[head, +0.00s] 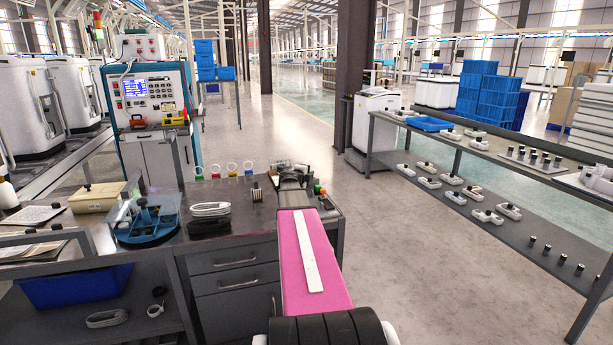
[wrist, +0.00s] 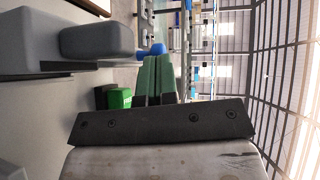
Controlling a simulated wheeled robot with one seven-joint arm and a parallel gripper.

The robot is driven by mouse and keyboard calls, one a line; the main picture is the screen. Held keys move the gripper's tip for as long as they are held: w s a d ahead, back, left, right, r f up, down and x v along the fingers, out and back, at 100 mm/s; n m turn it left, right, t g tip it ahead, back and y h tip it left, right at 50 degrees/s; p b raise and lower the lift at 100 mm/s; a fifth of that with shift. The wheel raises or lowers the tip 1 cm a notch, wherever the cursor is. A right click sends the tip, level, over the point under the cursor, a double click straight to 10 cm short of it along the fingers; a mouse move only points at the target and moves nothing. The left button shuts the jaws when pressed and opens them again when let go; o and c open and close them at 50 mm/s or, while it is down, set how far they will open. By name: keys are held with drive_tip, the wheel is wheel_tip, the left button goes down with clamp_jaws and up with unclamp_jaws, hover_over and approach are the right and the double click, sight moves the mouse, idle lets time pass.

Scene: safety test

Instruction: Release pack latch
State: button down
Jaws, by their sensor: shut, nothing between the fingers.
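My gripper (wrist: 163,62) shows in the wrist view as two green fingers lying side by side, shut and empty. They extend from a dark bolted plate in front of the camera. A grey rounded block (wrist: 97,42) stands left of the fingers, and a green block (wrist: 118,97) is close beside them; both are apart from the fingertips. In the head view my pink arm link reaches to the workbench, and the dark parts at its far end hide the fingers. A small stack of coloured parts (head: 320,190) stands just right of there. I cannot identify a pack latch in either view.
The dark workbench (head: 245,226) carries a blue round fixture (head: 148,220), a coiled white cable (head: 210,209) and several coloured rings. A control cabinet (head: 150,100) stands behind it. A shelf rack (head: 480,160) with small parts is right. The floor between is clear.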

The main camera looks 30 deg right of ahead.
drive_tip(key=shift+s+d, duration=0.2)
drive_tip(key=shift+d, duration=0.6)
drive_tip(key=shift+s+d, duration=0.2)
drive_tip(key=shift+d, duration=0.6)
drive_tip(key=shift+s+a+r, duration=0.1)
drive_tip(key=shift+s+a, duration=0.25)
drive_tip(key=shift+s, duration=0.05)
drive_tip(key=v, duration=1.3)
drive_tip(key=shift+a, duration=0.15)
